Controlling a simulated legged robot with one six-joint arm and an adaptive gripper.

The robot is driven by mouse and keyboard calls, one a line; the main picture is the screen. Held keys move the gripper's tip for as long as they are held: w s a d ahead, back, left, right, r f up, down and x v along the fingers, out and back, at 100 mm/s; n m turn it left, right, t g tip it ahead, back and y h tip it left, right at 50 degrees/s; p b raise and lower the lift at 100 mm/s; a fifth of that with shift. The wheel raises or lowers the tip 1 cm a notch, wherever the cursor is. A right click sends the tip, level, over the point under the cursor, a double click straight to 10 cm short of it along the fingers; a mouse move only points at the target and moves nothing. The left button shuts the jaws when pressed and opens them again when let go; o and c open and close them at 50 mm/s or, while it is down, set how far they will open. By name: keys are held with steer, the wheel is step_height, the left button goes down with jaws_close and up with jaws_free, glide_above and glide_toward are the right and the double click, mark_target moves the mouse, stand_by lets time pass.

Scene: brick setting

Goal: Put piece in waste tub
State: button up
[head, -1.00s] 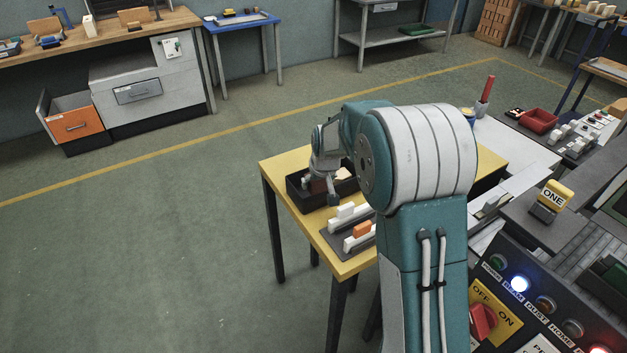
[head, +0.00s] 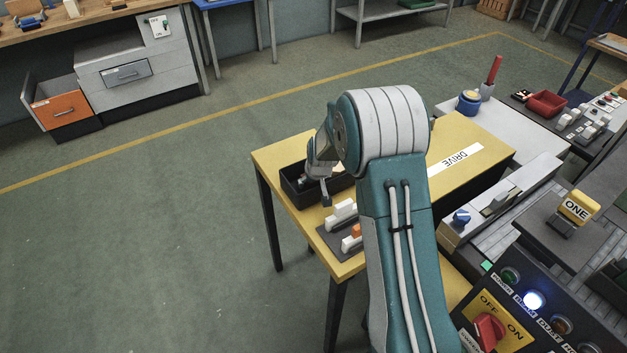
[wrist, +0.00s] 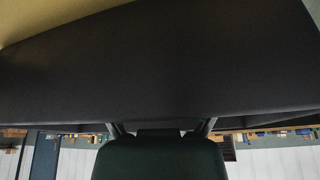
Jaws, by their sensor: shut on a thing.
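A black open tub (head: 291,187) sits at the far left end of the yellow table. My gripper (head: 326,190) is low at the tub's front right side, partly hidden by my own arm. In the wrist view a broad dark surface, apparently the tub's wall, fills the upper middle, with my gripper's fingers (wrist: 163,128) close against its edge. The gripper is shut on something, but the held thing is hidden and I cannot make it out. Some small, pale or greyish things show inside the tub. I cannot tell which one is the piece.
A dark rack (head: 330,240) with white blocks (head: 342,211) and an orange block (head: 356,230) lies in front of the tub. The yellow table (head: 478,140) carries a DRIVE label. A control panel (head: 520,310) stands at lower right. Open floor lies left.

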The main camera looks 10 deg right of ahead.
steer(key=o, duration=0.9)
steer(key=shift+a, duration=0.25)
steer(key=shift+d+r, duration=0.1)
steer(key=s+r, duration=1)
steer(key=r, duration=0.2)
steer(key=s+r, duration=1)
steer(key=r, duration=0.3)
steer(key=shift+m+t, duration=0.5)
steer(key=shift+m, duration=0.1)
steer(key=s, duration=0.5)
steer(key=s+r, duration=0.1)
steer(key=s, duration=0.5)
steer(key=s+r, duration=0.1)
steer(key=s, duration=0.4)
steer(key=shift+s+a, duration=0.15)
steer(key=shift+a, duration=0.1)
